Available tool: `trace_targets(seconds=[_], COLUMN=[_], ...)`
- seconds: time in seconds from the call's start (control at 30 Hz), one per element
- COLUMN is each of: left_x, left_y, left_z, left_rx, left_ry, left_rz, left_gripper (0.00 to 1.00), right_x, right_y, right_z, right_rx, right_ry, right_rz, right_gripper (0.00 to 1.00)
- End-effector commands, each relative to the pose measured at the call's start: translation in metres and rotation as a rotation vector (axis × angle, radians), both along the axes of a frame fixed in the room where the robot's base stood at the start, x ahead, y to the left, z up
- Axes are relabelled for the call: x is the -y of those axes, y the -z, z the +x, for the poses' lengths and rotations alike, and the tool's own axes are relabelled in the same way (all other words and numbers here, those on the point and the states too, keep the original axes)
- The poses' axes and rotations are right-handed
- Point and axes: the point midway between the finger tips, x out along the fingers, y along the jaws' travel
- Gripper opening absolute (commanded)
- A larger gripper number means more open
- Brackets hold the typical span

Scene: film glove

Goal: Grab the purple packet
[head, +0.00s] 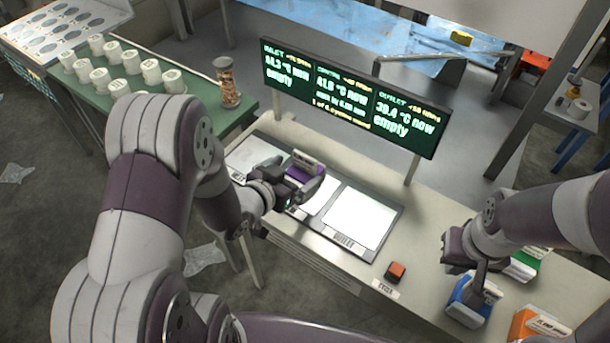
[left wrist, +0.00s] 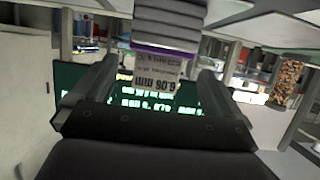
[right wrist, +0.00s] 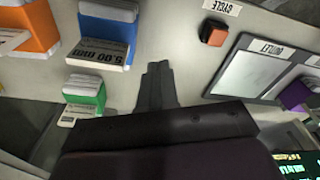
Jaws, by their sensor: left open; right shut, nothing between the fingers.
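The purple packet (head: 304,160) is at the centre panel of the bench, under the display, partly hidden by my left gripper (head: 303,187). In the left wrist view the purple packet (left wrist: 165,50), with a white 6.06 mm label, lies ahead of and between the two spread fingers (left wrist: 152,75). The left gripper is open; I cannot tell whether a finger touches it. My right gripper (head: 480,275) is shut and empty above the bench's right end. Its closed fingers (right wrist: 157,75) show beside a blue packet (right wrist: 107,30). The purple packet (right wrist: 295,96) also shows at the right wrist view's edge.
A green packet (right wrist: 85,92) and an orange packet (right wrist: 30,25) lie near the blue one. An orange-red button (head: 395,272) sits in front of the lit outlet panel (head: 362,218). A display (head: 352,97) stands behind the panels. A green table (head: 190,112) holds several white rolls and a jar (head: 227,82).

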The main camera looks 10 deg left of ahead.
Motion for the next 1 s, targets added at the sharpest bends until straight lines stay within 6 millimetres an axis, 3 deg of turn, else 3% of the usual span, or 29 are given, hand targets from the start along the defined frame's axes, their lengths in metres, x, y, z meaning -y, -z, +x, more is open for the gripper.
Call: trace_targets(seconds=[0.4, 0.63, 0.67, 0.8, 0.83, 0.9, 1.0], left_x=[0.019, 0.020, 0.020, 0.019, 0.019, 0.019, 0.019], left_y=[0.024, 0.025, 0.025, 0.025, 0.025, 0.025, 0.025], left_z=[0.054, 0.057, 0.057, 0.057, 0.057, 0.057, 0.057], left_rx=[-0.003, -0.001, -0.001, -0.002, -0.002, -0.001, -0.002], left_ry=[0.000, -0.001, -0.001, -0.002, -0.002, -0.002, -0.002], left_rz=[0.001, 0.001, 0.001, 0.001, 0.001, 0.001, 0.001], left_gripper=[1.00, 1.00, 0.97, 0.51, 0.45, 0.40, 0.40], right_x=[0.000, 0.000, 0.000, 0.000, 0.000, 0.000, 0.000], right_y=[-0.002, -0.002, -0.002, -0.002, -0.002, -0.002, -0.002], right_z=[0.000, 0.000, 0.000, 0.000, 0.000, 0.000, 0.000], right_rx=[0.000, 0.000, 0.000, 0.000, 0.000, 0.000, 0.000], right_ry=[0.000, 0.000, 0.000, 0.000, 0.000, 0.000, 0.000], right_rz=[0.000, 0.000, 0.000, 0.000, 0.000, 0.000, 0.000], right_gripper=[0.00, 0.00, 0.00, 0.00, 0.00, 0.00, 0.00])
